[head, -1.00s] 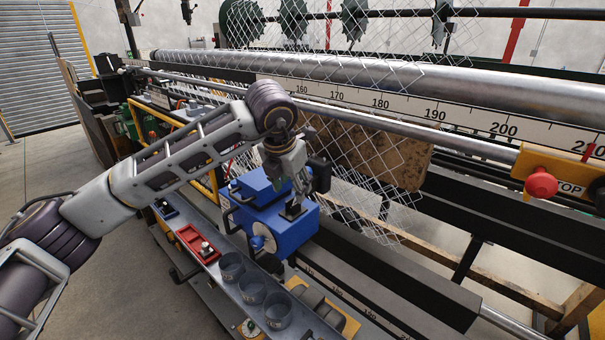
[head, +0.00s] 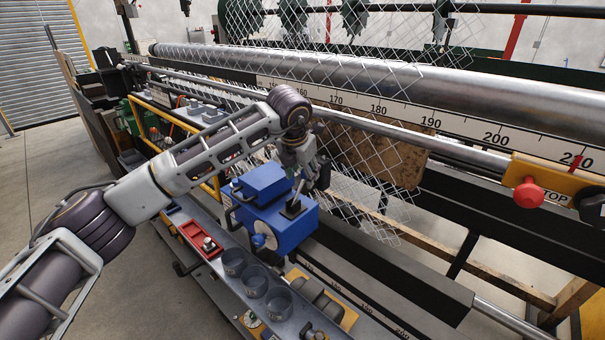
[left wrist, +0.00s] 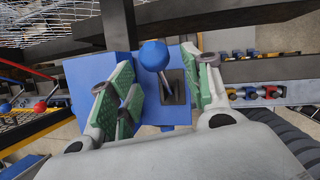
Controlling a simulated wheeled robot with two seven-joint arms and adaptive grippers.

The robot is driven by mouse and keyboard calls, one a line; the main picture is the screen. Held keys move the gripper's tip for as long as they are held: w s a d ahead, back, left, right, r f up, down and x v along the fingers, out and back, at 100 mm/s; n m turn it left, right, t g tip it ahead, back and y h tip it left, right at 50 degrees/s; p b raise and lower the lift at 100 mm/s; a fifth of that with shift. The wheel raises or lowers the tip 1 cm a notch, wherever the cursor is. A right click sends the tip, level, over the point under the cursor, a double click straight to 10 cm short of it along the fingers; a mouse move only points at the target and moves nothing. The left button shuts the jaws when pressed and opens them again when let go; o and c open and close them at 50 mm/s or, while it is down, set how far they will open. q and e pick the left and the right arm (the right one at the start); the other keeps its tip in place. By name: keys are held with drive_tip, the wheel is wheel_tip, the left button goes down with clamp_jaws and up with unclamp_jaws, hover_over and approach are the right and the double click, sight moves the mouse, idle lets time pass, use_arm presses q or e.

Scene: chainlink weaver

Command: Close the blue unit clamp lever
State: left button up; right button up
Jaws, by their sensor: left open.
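The blue unit (head: 288,232) stands on the bench beside the machine's rail. Its clamp lever (head: 299,190) rises from a black slotted plate (head: 292,209) on top. In the left wrist view, the lever's round blue knob (left wrist: 154,54) sits above the dark slot plate (left wrist: 172,88) on the blue unit (left wrist: 84,80). My left gripper (head: 307,172) is over the unit's upper right side. In the left wrist view, its green-padded fingers (left wrist: 160,75) are open on either side of the knob, with visible gaps. My right gripper is not in view.
Wire mesh (head: 372,160) hangs just behind the gripper, below the long rail (head: 450,148). Several grey cups (head: 253,284) and a red tray (head: 201,240) are on the bench in front. A red stop button (head: 528,193) is at right.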

use_arm(q)
drive_tip(key=shift+x, duration=0.9)
clamp_jaws()
